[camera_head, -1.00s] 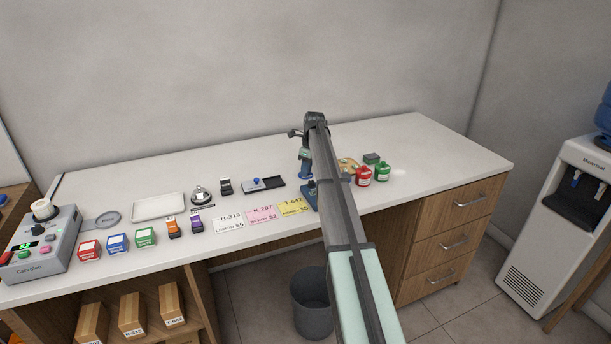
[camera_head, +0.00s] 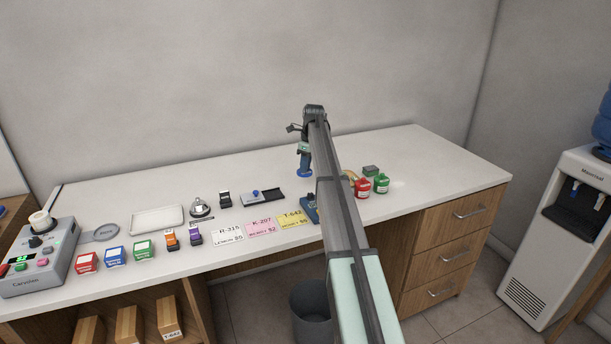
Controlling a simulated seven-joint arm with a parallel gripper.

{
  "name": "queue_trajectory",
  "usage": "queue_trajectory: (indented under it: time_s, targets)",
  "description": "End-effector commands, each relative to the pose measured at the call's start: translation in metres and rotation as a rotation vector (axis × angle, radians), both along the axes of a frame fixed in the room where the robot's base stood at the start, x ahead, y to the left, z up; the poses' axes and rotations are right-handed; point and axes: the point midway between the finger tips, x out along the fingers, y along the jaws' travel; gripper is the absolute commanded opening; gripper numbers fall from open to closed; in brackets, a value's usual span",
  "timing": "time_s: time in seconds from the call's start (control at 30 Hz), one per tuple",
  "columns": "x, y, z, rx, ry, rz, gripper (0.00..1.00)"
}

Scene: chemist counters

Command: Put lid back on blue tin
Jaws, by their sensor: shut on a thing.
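My gripper (camera_head: 304,162) points down over the counter, shut on a round blue lid (camera_head: 304,173). The lid and tin appear apart. The tin's opening cannot be made out clearly.
The counter's back right (camera_head: 420,150) is clear.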

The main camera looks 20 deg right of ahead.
Motion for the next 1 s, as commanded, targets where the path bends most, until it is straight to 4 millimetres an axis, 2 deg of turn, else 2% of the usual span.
queue_trajectory:
  time_s: [0.17, 0.27, 0.37, 0.5, 0.6, 0.7, 0.8, 0.9, 1.0]
  targets:
    - [0.000, -0.004, 0.020, 0.000, -0.002, -0.004, 0.00]
    - [-0.005, -0.019, 0.026, -0.001, -0.002, -0.021, 0.00]
    - [-0.015, -0.044, 0.033, -0.002, -0.008, -0.050, 0.00]
    - [-0.047, -0.082, 0.042, -0.007, -0.021, -0.099, 0.00]
    - [-0.074, -0.101, 0.047, -0.009, -0.027, -0.129, 0.00]
    - [-0.102, -0.108, 0.050, -0.009, -0.027, -0.136, 0.00]
    - [-0.123, -0.101, 0.049, -0.006, -0.018, -0.108, 0.00]
    - [-0.133, -0.096, 0.047, -0.003, -0.006, -0.067, 0.00]
    - [-0.133, -0.095, 0.047, -0.001, 0.003, -0.026, 0.00]
